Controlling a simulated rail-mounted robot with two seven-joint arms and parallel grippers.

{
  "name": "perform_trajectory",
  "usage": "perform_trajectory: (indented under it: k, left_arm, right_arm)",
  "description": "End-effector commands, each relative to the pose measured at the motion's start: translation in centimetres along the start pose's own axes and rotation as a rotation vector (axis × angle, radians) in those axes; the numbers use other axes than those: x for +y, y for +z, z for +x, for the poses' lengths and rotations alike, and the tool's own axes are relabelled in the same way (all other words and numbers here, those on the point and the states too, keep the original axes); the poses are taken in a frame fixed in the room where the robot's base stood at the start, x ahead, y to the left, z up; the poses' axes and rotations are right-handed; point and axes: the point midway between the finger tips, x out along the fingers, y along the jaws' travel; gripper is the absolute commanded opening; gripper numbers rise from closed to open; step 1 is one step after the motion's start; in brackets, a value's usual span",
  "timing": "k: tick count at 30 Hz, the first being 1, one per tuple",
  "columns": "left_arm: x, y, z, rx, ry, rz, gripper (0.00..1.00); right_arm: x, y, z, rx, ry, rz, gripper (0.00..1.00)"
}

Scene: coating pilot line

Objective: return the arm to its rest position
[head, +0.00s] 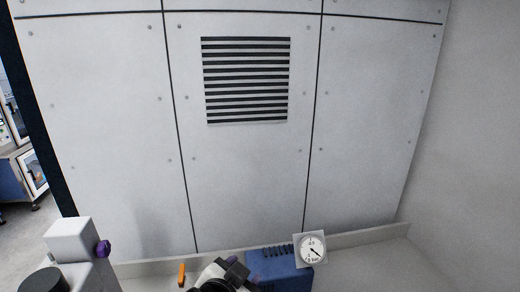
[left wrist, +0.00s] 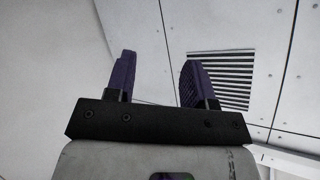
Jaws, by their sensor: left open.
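My left gripper (left wrist: 158,62) shows in the left wrist view. Its two purple fingers stand well apart, with nothing between them. Behind the fingers are only pale wall surfaces and part of the slatted grille. I cannot make out the left gripper's fingers in the head view. My right gripper is in neither view.
A grille (head: 247,81) is set in the panelled wall (head: 95,110). Low down are a blue box (head: 277,267), a round pressure gauge (head: 312,250), an orange upright piece (head: 182,275) and a partly cut-off black-and-white object. An opening at far left shows equipment.

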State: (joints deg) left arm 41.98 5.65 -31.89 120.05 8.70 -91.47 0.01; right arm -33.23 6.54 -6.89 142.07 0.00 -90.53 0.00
Motion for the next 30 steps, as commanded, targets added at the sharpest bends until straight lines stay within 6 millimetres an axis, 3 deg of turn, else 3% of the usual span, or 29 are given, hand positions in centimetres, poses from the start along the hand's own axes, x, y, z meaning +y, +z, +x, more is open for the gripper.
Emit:
perform_trajectory:
  k: [6, 12, 17, 21, 24, 30]
  left_arm:
    - [-2.7, 7.9, -4.6, -0.026, -0.092, -0.204, 0.49]
    - [-2.5, 16.9, -8.3, -0.168, -0.134, -0.339, 0.49]
    - [-0.4, 24.3, -11.3, -0.337, -0.122, -0.414, 0.49]
    - [2.4, 30.4, -14.0, -0.510, -0.092, -0.456, 0.49]
    - [4.8, 33.6, -16.0, -0.613, -0.059, -0.472, 0.49]
    - [8.5, 37.5, -19.5, -0.751, 0.000, -0.487, 0.49]
  right_arm:
    - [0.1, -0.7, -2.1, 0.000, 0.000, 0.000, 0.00]
    - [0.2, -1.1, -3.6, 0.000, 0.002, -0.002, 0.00]
    - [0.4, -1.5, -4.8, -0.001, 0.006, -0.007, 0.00]
    - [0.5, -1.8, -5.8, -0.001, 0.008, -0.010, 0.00]
    - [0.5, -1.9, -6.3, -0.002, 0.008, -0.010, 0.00]
    - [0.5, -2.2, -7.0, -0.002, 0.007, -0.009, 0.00]
